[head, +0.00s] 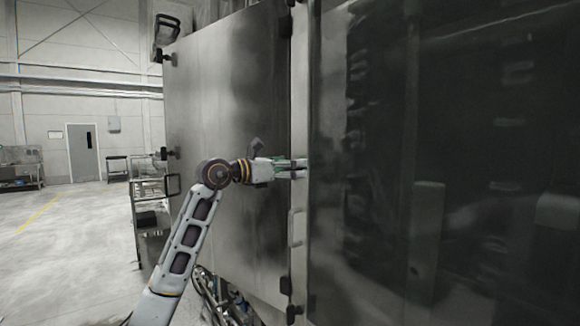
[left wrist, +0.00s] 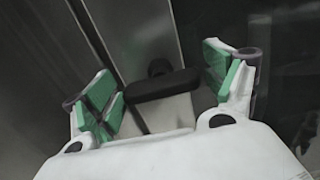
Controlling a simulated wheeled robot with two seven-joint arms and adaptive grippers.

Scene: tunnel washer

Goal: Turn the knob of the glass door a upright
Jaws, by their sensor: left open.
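The glass door (head: 385,120) is a large dark, reflective panel filling the right side of the head view. Its knob (left wrist: 163,86) is a dark bar on a round base in the left wrist view, lying nearly level across that picture. My left gripper (left wrist: 160,88) is open, with its green-padded fingers on either side of the knob and apart from it. In the head view my left gripper (head: 300,169) reaches to the door's left edge, where it hides the knob. My right gripper is not in view.
A metal panel door (head: 225,90) with dark hinges stands left of the glass door. A vertical handle (head: 292,228) is below my gripper. A metal cart (head: 150,205) and open floor (head: 60,235) lie at the left.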

